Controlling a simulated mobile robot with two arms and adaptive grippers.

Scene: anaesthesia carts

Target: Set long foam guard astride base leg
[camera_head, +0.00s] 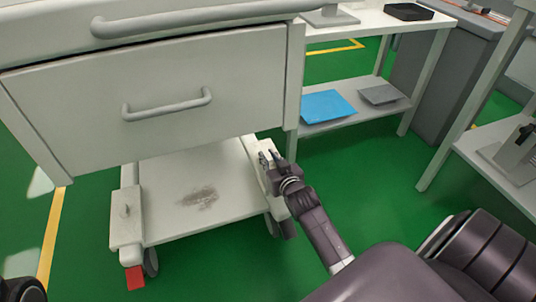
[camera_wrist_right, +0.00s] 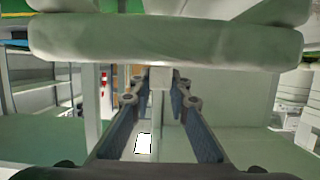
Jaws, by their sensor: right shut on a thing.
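The long foam guard (camera_wrist_right: 165,42) is pale and spans the top of the right wrist view, close to the camera. My right gripper (camera_head: 268,160) is at the cart's right base leg, below the drawer. Its fingers (camera_wrist_right: 160,90) are shut on a small pale tab of the guard. In the head view the guard (camera_head: 262,178) is a pale block along that leg, partly hidden by the gripper. I cannot tell whether it straddles the leg or rests on it. The left leg carries a similar pale block (camera_head: 126,218) with a small upright peg.
The cart's drawer (camera_head: 150,95) overhangs the low base shelf (camera_head: 170,225), which has a grey smudge. A red piece (camera_head: 135,277) is at the left leg's front end. A side table (camera_head: 330,130) holding a blue folder (camera_head: 327,106) stands right. Green floor is open in front.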

